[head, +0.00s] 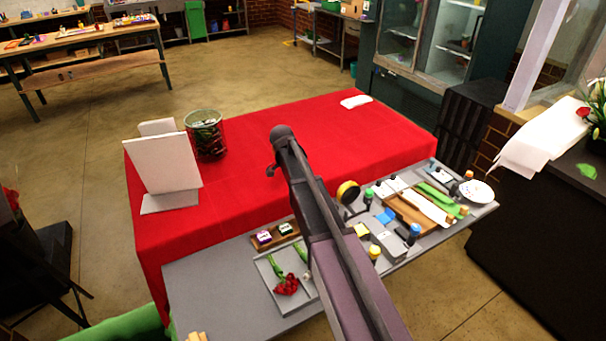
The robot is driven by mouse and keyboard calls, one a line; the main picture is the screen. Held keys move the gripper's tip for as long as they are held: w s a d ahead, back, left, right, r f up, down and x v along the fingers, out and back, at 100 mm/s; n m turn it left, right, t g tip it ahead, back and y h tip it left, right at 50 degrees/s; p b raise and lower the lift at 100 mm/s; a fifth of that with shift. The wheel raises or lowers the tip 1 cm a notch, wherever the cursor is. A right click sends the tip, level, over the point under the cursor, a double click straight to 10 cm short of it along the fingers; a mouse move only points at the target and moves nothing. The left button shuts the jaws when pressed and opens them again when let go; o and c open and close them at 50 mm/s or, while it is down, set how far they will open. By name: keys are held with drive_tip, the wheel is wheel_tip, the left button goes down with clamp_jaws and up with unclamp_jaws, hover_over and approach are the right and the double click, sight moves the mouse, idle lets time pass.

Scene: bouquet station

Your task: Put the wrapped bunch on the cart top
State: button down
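A white paper wrap (540,138) lies at the right on a dark counter, partly over its left edge. Red flowers with green leaves (597,112) show at its right end, cut off by the picture's edge; this looks like the wrapped bunch. The grey top (215,285) in front of the red-covered table looks like the cart top, and trays and small items crowd much of it. My arm rises over the middle of it. A small dark part (271,170) at the arm's far end may be my gripper; its fingers cannot be made out.
A red cloth-covered table (260,190) holds a glass jar (206,135), a white stand (165,165) and a folded white cloth (356,101). A tray (288,280) with a red flower lies on the grey top. A dark counter (540,235) stands at the right.

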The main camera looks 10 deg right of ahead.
drive_tip(key=shift+c, duration=1.9)
unclamp_jaws()
drive_tip(key=o, duration=0.4)
drive_tip(key=shift+r, duration=0.1)
drive_tip(key=shift+r+p, duration=3.4)
drive_tip(key=shift+p, duration=0.1)
drive_tip(key=shift+s, duration=0.1)
